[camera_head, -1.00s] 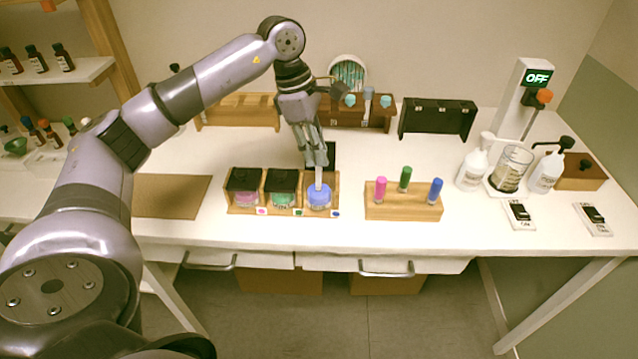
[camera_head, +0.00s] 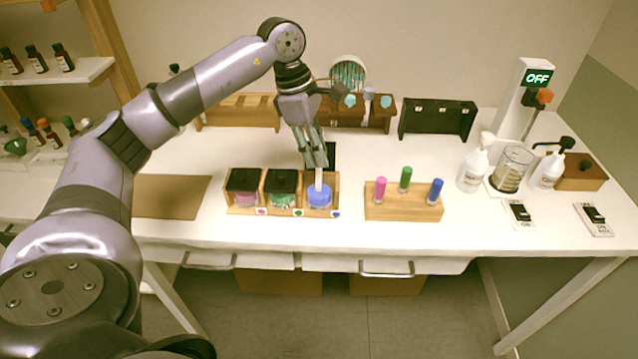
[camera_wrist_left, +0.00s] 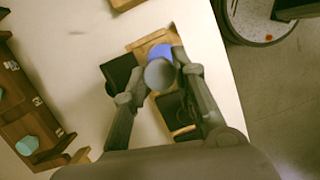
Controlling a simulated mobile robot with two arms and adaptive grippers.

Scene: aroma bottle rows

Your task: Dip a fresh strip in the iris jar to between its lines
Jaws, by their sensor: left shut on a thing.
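A pale strip (camera_head: 319,179) hangs upright from my left gripper (camera_head: 317,164), which is shut on it. The strip's lower end meets the mouth of the open blue jar (camera_head: 319,198), the rightmost in a wooden rack (camera_head: 233,210). How deep it reaches and its lines cannot be made out. In the left wrist view, a round grey end (camera_wrist_left: 160,75) sits between the fingertips and partly covers the blue jar (camera_wrist_left: 161,51). A pink jar (camera_head: 245,199) and a green jar (camera_head: 282,199) stand to the left under black lids. My right gripper is not in view.
A wooden block (camera_head: 403,208) with pink, green and blue capped vials stands right of the rack. A black flat piece (camera_head: 330,150) lies behind the blue jar. A strip cup (camera_head: 348,72) and bottle racks stand at the back. Pump bottles and a beaker (camera_head: 512,168) are at right.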

